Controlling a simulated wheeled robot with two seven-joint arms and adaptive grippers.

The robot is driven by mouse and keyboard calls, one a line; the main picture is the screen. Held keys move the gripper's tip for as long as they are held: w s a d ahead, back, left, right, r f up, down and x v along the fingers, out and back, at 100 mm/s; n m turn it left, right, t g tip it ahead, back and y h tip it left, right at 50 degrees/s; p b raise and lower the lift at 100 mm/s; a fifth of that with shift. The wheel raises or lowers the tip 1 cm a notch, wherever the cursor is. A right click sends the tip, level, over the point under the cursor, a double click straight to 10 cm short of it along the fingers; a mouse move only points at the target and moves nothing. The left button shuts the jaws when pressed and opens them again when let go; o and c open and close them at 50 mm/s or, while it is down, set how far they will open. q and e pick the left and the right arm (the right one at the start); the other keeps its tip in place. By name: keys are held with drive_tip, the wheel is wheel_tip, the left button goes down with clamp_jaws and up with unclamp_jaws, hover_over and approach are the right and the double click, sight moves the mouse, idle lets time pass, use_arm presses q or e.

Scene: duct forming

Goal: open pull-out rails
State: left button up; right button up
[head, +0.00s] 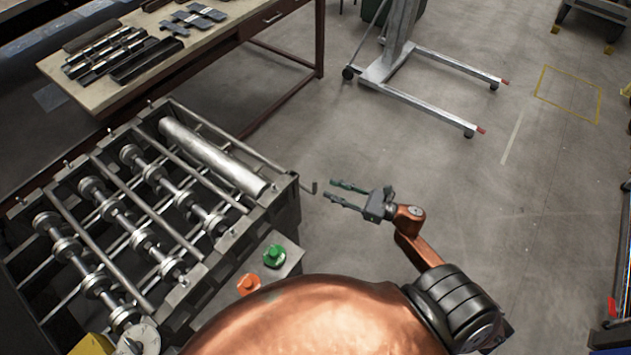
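The roller machine (290,195) stands at the left, with a metal frame, several shafts carrying round rollers, and a thick bare cylinder (212,157) near its far right side. Long bars run across its top; I cannot tell which parts are the pull-out rails. A small thin hooked rod (314,187) sticks out from the machine's right corner. My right gripper (331,189) is just right of this rod, pointing left toward it. Its two fingers are apart with nothing between them, and it appears not to touch the rod. My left gripper is not in view.
A green button (274,256) and an orange button (248,284) sit on the machine's near right side. A workbench (100,92) with metal parts stands behind it. A wheeled lift stand (415,92) is at the back. The floor right of my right gripper is clear.

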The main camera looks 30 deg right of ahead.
sight(315, 182)
drive_tip(key=p+x, duration=0.1)
drive_tip(key=x, duration=0.6)
drive_tip(key=shift+w, duration=0.15)
drive_tip(key=shift+c, duration=0.6)
clamp_jaws()
